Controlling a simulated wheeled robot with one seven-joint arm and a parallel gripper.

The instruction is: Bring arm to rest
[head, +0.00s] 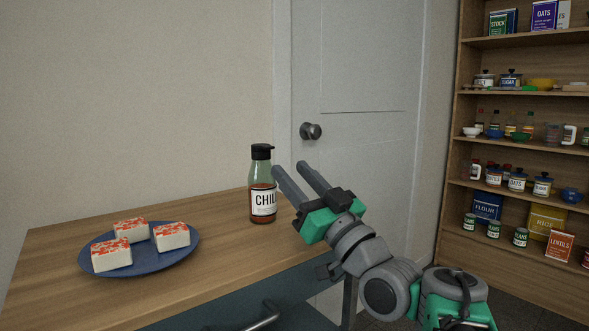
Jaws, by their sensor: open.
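My gripper (293,174) is open and empty, with its two grey fingers pointing up and to the left. It is just right of a chili bottle (263,200) in the picture, and a finger overlaps the bottle's right edge. I cannot tell whether they touch. The bottle has a black cap, a white label and red contents, and stands upright on the wooden counter (215,235). My arm reaches up from the lower right, bent, in front of the counter's right end.
A blue plate (143,269) with three white blocks topped in red, one being the front block (111,256), sits on the counter's left. A closed door (365,75) stands behind. A wooden shelf (518,95) with jars, boxes and bowls is at right. The counter between plate and bottle is clear.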

